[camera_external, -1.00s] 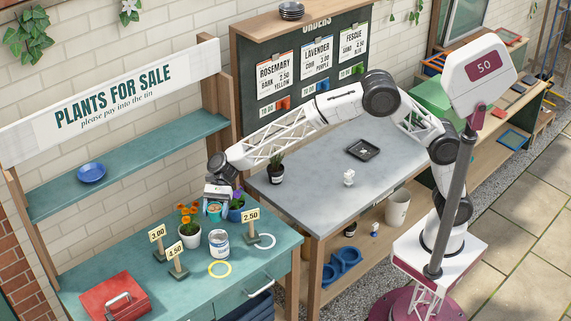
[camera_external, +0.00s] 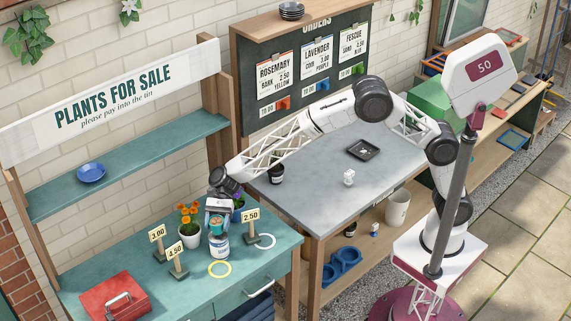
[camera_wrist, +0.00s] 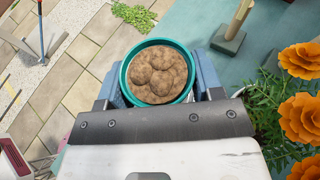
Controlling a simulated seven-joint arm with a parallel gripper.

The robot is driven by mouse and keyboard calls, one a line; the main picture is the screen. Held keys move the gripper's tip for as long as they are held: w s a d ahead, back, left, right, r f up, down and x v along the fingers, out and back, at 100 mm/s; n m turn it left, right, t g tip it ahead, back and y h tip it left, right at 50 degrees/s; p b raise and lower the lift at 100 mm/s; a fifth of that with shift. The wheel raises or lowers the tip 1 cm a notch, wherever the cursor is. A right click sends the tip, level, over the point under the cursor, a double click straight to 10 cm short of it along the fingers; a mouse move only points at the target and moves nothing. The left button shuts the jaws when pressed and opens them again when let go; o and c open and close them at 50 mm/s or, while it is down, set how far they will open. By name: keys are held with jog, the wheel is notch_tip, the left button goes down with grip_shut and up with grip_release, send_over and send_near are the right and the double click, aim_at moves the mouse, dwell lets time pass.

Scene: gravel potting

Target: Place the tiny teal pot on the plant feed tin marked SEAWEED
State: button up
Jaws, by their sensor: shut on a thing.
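The tiny teal pot (camera_external: 215,226) is held upright in my gripper (camera_external: 217,210). In the wrist view the pot (camera_wrist: 126,76) sits between the blue-grey fingers, its rim open to the camera, with brown soil and several round brown lumps inside. The white and blue tin (camera_external: 219,247) stands on the teal bench directly below the pot. Its lettering is too small to read. I cannot tell whether the pot's base touches the tin's lid. The tin is hidden in the wrist view.
A white pot of orange flowers (camera_external: 190,234) stands close left of the tin. Price signs (camera_external: 176,252) stand left and right (camera_external: 250,216). A red cash box (camera_external: 115,298) is at front left.

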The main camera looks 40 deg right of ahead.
jog(key=shift+f, duration=1.15)
jog(key=shift+f, duration=0.1)
jog(key=o, duration=1)
jog(key=shift+c, duration=0.2)
jog(key=shift+w, duration=0.1)
jog(key=v, duration=1.2)
jog(key=shift+d+r, duration=0.1)
jog(key=shift+r, duration=0.1)
